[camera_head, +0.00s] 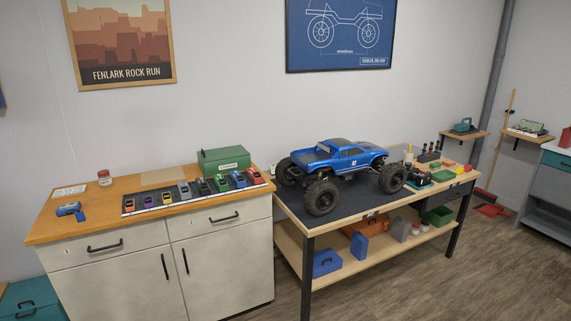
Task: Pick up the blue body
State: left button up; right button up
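The blue body (343,157) is a pickup-shaped shell with dark windows and a white number on its side. It sits on top of a crawler chassis with large black tires (321,197). The crawler stands on the dark mat of a workbench (291,207), right of the picture's middle. I cannot tell how the body is fastened to the chassis. Neither of my grippers shows in the head view.
A wooden-topped cabinet (90,226) stands to the left, with a row of small model cars (188,192), a green box (224,160) and a blue tool (70,210). Small parts and bottles (429,156) crowd the bench's right end. The floor (400,285) in front is clear.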

aim_at(344, 155)
jog(key=i+l+z, duration=0.25)
jog(key=i+z, duration=0.75)
jog(key=i+j+z, duration=0.15)
jog(key=i+z, duration=0.35)
